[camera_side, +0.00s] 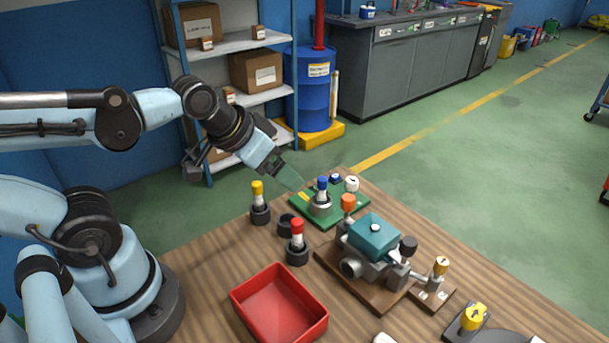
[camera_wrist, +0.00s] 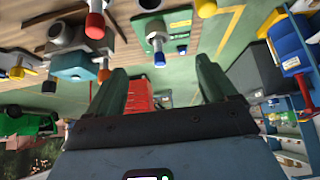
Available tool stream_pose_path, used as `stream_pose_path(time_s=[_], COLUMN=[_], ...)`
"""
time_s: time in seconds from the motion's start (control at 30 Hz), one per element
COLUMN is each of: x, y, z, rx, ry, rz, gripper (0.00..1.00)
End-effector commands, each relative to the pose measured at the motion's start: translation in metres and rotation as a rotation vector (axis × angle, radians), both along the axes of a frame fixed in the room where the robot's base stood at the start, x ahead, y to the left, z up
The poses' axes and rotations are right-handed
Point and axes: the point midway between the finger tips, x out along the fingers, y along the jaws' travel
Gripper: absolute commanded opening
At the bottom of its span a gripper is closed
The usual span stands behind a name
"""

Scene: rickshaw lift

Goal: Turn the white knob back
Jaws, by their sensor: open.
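The white knob (camera_side: 352,183) has a dark mark on its face and stands at the back right of the green board (camera_side: 338,212) in the side view. I cannot make it out surely in the wrist view. My gripper (camera_side: 298,186) is open and empty, above and to the left of the board, apart from the knob. In the wrist view my gripper (camera_wrist: 163,76) has its green fingers spread wide. A blue-topped peg (camera_side: 322,188) stands upright in a grey collar on the board, between my fingers and the knob in the side view.
A blue button (camera_side: 335,178) sits beside the white knob. An orange knob (camera_side: 348,202) stands close in front. Yellow-topped (camera_side: 257,196) and red-topped pegs (camera_side: 297,236) stand left, with a red tray (camera_side: 281,302) in front. A teal-lidded machine (camera_side: 374,236) stands right.

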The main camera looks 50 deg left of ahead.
Motion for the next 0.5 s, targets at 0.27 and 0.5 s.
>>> stream_pose_path(time_s=[0.27,0.5], x=[0.032,0.079], y=[-0.002,-0.006], z=[0.028,0.048], rx=[0.068,0.145], ry=[0.106,0.247], rz=[-0.114,-0.282], gripper=[0.58,0.58])
